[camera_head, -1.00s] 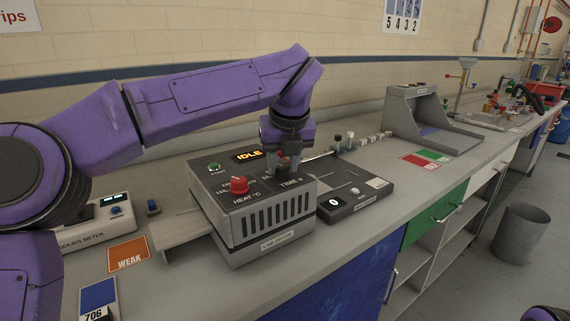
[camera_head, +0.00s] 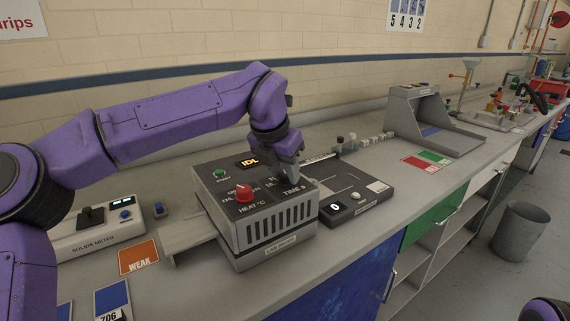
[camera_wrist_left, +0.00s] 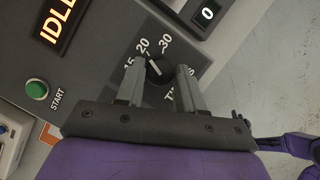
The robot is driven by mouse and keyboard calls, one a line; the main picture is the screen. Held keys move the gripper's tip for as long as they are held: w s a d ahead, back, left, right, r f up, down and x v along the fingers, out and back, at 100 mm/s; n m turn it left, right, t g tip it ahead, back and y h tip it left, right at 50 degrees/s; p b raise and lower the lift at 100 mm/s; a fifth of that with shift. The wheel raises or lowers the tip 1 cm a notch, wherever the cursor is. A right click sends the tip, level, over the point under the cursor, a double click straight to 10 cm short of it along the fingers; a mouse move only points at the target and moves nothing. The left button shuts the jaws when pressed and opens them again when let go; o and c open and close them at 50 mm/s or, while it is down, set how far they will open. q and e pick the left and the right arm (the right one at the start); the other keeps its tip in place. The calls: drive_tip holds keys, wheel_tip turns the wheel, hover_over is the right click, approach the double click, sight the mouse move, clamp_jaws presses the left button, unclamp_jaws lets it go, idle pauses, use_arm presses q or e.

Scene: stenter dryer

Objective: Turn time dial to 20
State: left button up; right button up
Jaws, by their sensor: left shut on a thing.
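The lab dryer (camera_head: 240,220) is a grey box with a dark sloped top on the bench. Its black time dial (camera_wrist_left: 158,70) shows in the left wrist view, with 15, 20 and 30 printed around it. The dial's white pointer line points up and slightly left, near the 20. My left gripper (camera_wrist_left: 160,76) has one finger on each side of the dial and is shut on it. In the head view this gripper (camera_head: 288,172) hides the dial. My right gripper is out of view.
The red heat knob (camera_head: 243,192), green start button (camera_head: 219,173) and lit display (camera_head: 249,162) share the panel. A dark device reading 0 (camera_head: 335,207) stands close on the right. A solids meter (camera_head: 95,225) and an orange WEAK card (camera_head: 138,257) lie left.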

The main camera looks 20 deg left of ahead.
use_arm(q)
drive_tip(key=shift+s+f+m, duration=0.1)
drive_tip(key=shift+f+m, duration=0.2)
drive_tip(key=o, duration=1)
drive_tip(key=shift+r, duration=0.1)
drive_tip(key=shift+r, duration=0.1)
drive_tip(key=shift+r, duration=0.3)
drive_tip(key=v, duration=0.9)
drive_tip(key=shift+s+r, duration=0.2)
drive_tip(key=shift+r, duration=0.15)
drive_tip(key=shift+a, duration=0.1)
